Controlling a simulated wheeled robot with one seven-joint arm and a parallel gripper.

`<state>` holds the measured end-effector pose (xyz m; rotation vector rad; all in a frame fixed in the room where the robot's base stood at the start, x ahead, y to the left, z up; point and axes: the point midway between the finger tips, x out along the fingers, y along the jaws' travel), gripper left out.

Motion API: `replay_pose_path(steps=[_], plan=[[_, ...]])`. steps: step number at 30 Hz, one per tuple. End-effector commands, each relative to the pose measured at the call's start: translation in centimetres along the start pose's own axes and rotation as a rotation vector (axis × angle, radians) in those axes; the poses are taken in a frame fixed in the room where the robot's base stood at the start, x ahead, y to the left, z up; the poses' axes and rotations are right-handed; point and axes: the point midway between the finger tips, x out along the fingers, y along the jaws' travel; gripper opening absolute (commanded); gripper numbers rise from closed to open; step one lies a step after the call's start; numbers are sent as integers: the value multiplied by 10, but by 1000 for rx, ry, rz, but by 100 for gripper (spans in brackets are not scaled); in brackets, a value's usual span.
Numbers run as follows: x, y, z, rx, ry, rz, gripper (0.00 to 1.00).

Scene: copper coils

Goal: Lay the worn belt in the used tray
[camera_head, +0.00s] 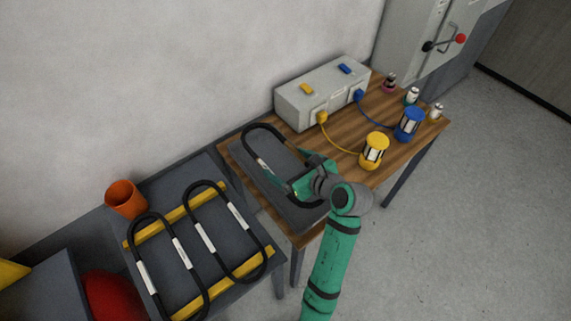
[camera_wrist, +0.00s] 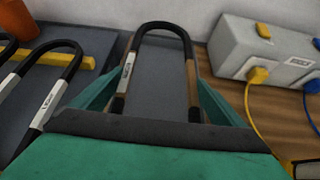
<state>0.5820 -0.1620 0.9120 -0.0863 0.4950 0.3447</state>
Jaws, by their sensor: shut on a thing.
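The belt in my gripper is a black loop (camera_head: 262,127) with a pale label. It lies over a flat dark grey tray (camera_head: 240,157) on the wooden table. In the wrist view the belt (camera_wrist: 158,26) has its pale label on the left side and a brown patch on the right side. My gripper (camera_head: 298,183) is shut on the belt at its near part. In the wrist view the green fingers (camera_wrist: 158,88) stand on both sides of the loop. I cannot tell whether the belt touches the tray.
Two other black belts (camera_head: 188,266) (camera_head: 240,222) lie across yellow rails (camera_head: 257,266) on a dark table at left. An orange cup (camera_head: 125,198) stands behind them.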

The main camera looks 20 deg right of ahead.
Motion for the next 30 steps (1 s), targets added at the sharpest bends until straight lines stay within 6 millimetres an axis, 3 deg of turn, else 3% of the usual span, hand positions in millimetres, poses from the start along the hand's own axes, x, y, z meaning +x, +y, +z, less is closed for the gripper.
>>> replay_pose_path(steps=[5, 13, 30], plan=[[5, -3, -6, -1, 0, 1, 69], [21, -6, -36, 2, 1, -2, 69], [24, -8, -44, 2, 0, -7, 69]])
